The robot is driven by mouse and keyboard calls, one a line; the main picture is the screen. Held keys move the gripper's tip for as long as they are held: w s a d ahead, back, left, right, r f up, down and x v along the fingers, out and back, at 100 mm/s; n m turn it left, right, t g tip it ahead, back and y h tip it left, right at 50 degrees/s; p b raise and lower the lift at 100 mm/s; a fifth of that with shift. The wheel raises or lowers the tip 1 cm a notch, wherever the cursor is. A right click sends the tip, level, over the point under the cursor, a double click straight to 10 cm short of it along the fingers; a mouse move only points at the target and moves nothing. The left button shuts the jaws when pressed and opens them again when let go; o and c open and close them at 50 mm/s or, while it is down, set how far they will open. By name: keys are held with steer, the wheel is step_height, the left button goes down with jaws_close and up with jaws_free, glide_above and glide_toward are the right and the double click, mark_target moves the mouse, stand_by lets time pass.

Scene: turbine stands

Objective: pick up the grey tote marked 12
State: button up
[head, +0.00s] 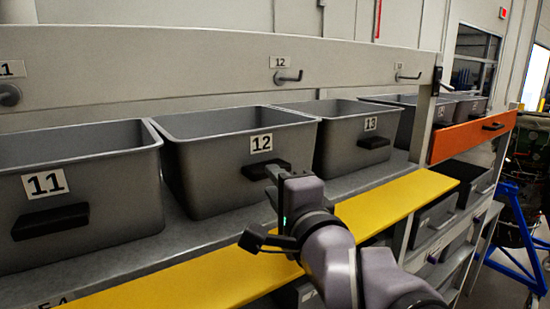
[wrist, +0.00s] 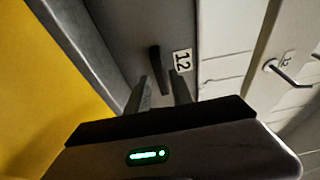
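The grey tote marked 12 (head: 215,178) stands upright on the shelf, between totes 11 and 13, with a white number label (head: 261,143) and a dark handle (head: 255,172) on its front. My gripper (head: 272,180) is just in front of that handle and hides part of its right end. In the wrist view, my gripper (wrist: 161,88) is open, its two fingers apart with a gap between them. The handle (wrist: 154,66) lies just beyond the fingertips, roughly in line with the gap. The label (wrist: 183,62) is right of it. Contact cannot be told.
Tote 11 (head: 88,208) and tote 13 (head: 345,142) stand close on either side. A yellow strip (head: 390,200) runs along the shelf's front edge, below my gripper. Hooks such as the one under sign 12 (head: 288,77) stick out of the back panel. An orange drawer front (head: 470,137) is at right.

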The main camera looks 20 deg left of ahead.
mark_target(236, 154)
steer(key=p+x, duration=0.1)
steer(key=x, duration=0.1)
steer(key=p+x, duration=0.1)
steer(key=x, duration=0.3)
steer(key=shift+w+d+f+p, duration=0.1)
steer(key=shift+w+d+p, duration=0.1)
steer(key=shift+w+p, duration=0.3)
steer(key=shift+s+d, duration=0.15)
steer(key=shift+s, duration=0.2)
steer(key=c, duration=0.4)
jaws_close()
steer(key=shift+w, duration=0.2)
